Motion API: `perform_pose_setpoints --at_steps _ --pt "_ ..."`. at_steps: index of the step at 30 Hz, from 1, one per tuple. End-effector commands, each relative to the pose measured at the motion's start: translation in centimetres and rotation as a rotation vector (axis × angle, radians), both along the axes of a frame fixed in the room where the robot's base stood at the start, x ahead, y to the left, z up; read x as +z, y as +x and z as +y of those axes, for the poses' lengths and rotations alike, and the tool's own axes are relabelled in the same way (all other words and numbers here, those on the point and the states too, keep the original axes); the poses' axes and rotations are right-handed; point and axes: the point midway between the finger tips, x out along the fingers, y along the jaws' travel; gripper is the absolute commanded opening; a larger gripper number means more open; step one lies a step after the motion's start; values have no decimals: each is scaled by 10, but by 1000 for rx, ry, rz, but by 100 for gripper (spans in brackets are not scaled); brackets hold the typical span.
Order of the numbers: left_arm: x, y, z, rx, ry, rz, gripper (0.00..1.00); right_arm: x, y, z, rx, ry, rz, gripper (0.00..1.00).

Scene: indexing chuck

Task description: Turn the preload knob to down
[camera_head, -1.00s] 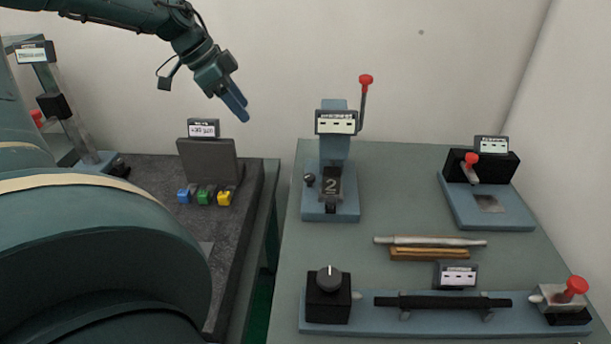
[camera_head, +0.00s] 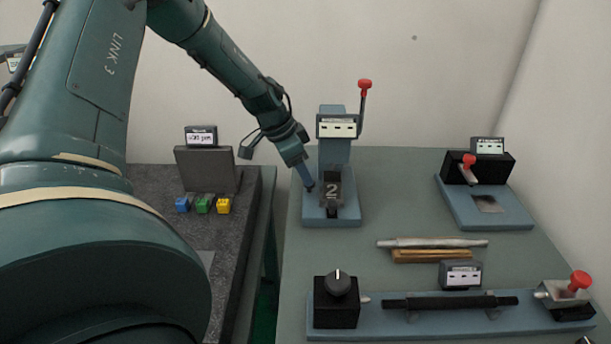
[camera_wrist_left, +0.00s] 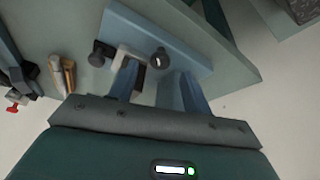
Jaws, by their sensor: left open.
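My left gripper (camera_head: 309,187) points down at the left side of the blue stand with the "2" plate (camera_head: 332,189). In the left wrist view its two fingers (camera_wrist_left: 159,74) are apart. A small round dark knob (camera_wrist_left: 160,58) with a pale mark shows just past the fingertips, between them; I cannot tell whether they touch it. In the head view the fingertips cover this knob. Another black knob (camera_wrist_left: 100,54) and a pale block stand beside it. A larger black knob (camera_head: 338,283) with a white pointer tops a black box at the front. My right gripper is not in view.
A lever with a red ball (camera_head: 365,85) rises at the stand's back right. A rod (camera_head: 432,242) on a wooden block and a long dark bar (camera_head: 447,302) lie in front. A red-handled device (camera_head: 470,161) stands at the right.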

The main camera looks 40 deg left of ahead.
Motion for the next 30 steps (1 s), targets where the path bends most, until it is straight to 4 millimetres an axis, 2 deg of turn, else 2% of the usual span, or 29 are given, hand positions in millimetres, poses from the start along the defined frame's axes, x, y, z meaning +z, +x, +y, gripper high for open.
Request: perform_pose_setpoints --at_steps 3,7,18,30 --pt "-16 5 -3 0 -1 2 49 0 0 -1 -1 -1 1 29" --pt "-25 9 -5 1 -1 1 49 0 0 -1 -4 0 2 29" --pt "-28 10 -6 1 -1 -1 48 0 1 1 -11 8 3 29" --pt "-28 10 -6 0 0 0 15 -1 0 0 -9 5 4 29"
